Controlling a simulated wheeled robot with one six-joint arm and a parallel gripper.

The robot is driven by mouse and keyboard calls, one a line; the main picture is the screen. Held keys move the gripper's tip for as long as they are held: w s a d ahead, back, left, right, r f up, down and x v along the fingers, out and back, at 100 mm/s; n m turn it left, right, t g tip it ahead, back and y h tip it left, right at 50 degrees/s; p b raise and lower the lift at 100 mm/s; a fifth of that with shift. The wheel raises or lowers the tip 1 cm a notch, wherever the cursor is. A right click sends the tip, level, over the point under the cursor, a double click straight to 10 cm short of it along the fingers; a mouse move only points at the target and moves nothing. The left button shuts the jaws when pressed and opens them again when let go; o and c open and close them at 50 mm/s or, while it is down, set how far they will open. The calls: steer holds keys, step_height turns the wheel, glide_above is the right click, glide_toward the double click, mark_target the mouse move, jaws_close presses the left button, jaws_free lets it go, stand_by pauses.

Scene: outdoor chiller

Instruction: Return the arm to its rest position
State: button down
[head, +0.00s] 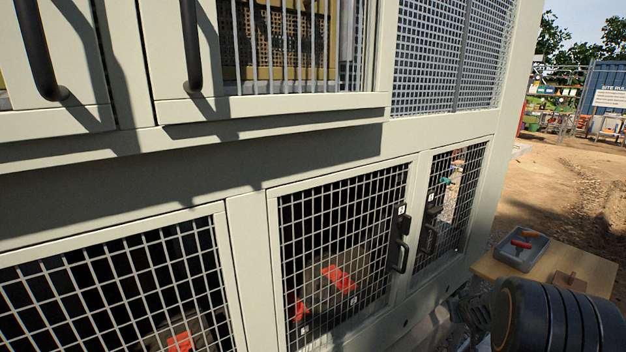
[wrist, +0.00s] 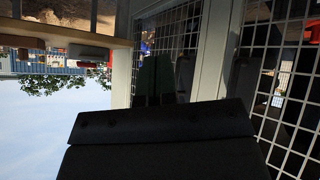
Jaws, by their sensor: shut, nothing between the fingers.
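My gripper (wrist: 160,120) shows in the wrist view as a wide dark block across the lower middle. It is shut and holds nothing; its fingertips are hard to make out against the dark mesh behind. In the head view a thick black ridged part of my arm (head: 555,315) fills the bottom right corner, beside a small table. I cannot clearly make out the gripper in that view. The wrist picture is upside down, with sky at its lower left.
The chiller cabinet (head: 250,207) fills most of the head view. Its lower mesh doors (head: 345,250) look closed, with black handles (head: 400,250). The wooden table (head: 590,262) at the right bears a grey tray (head: 513,262) with red-handled tools. Open dirt ground (head: 560,190) lies beyond.

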steer(key=s+a+r+g+y+p, duration=0.2)
steer(key=s+a+r+p, duration=0.2)
steer(key=s+a+r, duration=0.5)
steer(key=s+a+r+n+g+y+p, duration=0.1)
steer(key=s+a+r+g+p, duration=0.2)
steer(key=s+a+r, duration=0.7)
steer(key=s+a, duration=0.4)
steer(key=a, duration=0.2)
steer(key=shift+s+a+y+p, duration=0.3)
steer(key=shift+y+p, duration=0.1)
